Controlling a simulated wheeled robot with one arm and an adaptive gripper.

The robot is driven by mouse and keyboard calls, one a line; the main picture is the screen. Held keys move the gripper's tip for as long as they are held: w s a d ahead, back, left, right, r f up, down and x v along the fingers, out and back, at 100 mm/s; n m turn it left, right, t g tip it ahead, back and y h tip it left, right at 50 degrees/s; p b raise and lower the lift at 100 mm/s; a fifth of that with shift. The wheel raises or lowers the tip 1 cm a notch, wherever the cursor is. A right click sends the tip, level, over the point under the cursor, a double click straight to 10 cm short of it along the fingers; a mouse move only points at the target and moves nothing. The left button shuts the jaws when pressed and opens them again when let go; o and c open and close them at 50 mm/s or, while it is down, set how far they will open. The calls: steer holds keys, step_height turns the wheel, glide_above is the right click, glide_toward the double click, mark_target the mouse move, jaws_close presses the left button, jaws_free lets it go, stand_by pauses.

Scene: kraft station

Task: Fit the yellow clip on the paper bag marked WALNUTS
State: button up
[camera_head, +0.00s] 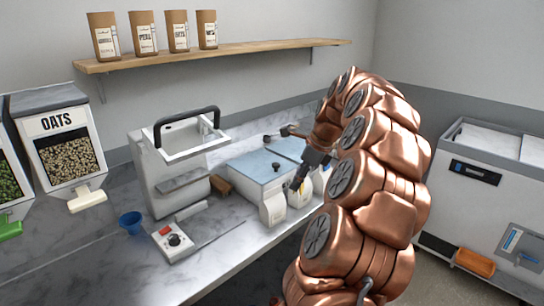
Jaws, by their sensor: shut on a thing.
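My gripper (296,184) is at the end of the copper arm, low over the counter and just above a row of small white bags or containers. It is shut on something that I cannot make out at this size. The white ones stand at the counter's front edge: one at left (273,208), one beside it (300,196), and one at right (322,179), partly behind the arm. I cannot read a WALNUTS mark on any of them. I cannot clearly make out the yellow clip.
Brown paper bags (144,35) with labels too small to read stand on the wooden shelf (240,50). The OATS dispenser (68,128), a grey machine (160,180), a blue cup (131,222) and a control box (172,242) are on the counter. A white cabinet (470,205) stands at right.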

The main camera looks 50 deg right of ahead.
steer(key=shift+w+a+r+m+t+h+b, duration=0.1)
steer(key=shift+w+a+m+h+b, duration=0.25)
steer(key=shift+w+m, duration=0.9)
steer(key=shift+w+a+r+m+t+h+b, duration=0.15)
steer(key=shift+w+m+h, duration=0.3)
steer(key=shift+w+m, duration=0.85)
steer(key=shift+w+a+r+m+t+h+b, duration=0.1)
steer(key=shift+w+a+m+h+b, duration=0.4)
steer(key=shift+w, duration=1.3)
steer(key=shift+d+f, duration=0.15)
steer(key=shift+f, duration=0.65)
steer(key=shift+d+f, duration=0.1)
steer(key=shift+f, duration=0.65)
steer(key=shift+f, duration=0.85)
steer(key=o, duration=1)
steer(key=shift+c, duration=0.2)
steer(key=o, duration=0.6)
steer(key=shift+r+p, duration=1.35)
steer(key=shift+r, duration=0.25)
